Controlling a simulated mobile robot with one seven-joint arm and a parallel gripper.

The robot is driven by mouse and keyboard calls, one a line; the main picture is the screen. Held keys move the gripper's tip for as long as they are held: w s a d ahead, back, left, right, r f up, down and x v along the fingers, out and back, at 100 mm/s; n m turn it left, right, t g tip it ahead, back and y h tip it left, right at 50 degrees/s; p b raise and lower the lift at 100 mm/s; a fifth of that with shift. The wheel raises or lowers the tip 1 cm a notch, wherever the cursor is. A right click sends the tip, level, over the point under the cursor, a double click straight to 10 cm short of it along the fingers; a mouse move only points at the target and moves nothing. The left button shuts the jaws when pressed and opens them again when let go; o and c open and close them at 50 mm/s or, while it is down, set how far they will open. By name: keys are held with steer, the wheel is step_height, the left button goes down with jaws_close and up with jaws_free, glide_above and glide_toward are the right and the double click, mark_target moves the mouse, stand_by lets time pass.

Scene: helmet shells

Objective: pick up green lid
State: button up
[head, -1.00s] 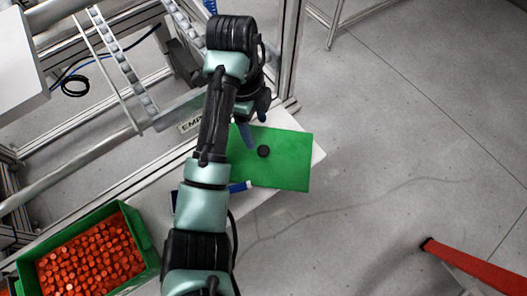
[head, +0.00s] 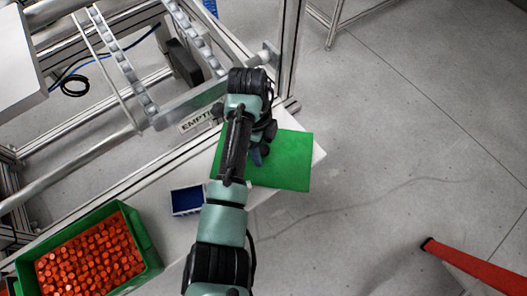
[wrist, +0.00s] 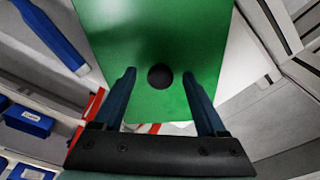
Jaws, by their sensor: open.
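The green lid (head: 290,165) is a flat green panel lying on a white table end, with a small round black knob near its middle. In the head view my gripper (head: 257,156) is over the lid's left half and hides the knob. In the wrist view the lid (wrist: 150,30) fills the upper middle and the black knob (wrist: 160,76) shows between the two blue fingertips. My gripper (wrist: 159,74) is open, with a gap on each side of the knob. I cannot tell how far above the lid the fingertips are.
A blue tray (head: 187,200) sits on the white table (head: 262,193), left of my arm. A green crate (head: 151,258) full of orange pieces is at the lower left. A metal frame and roller conveyor (head: 128,75) stand behind. Open floor lies to the right, with a red bar (head: 470,263).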

jaws_close()
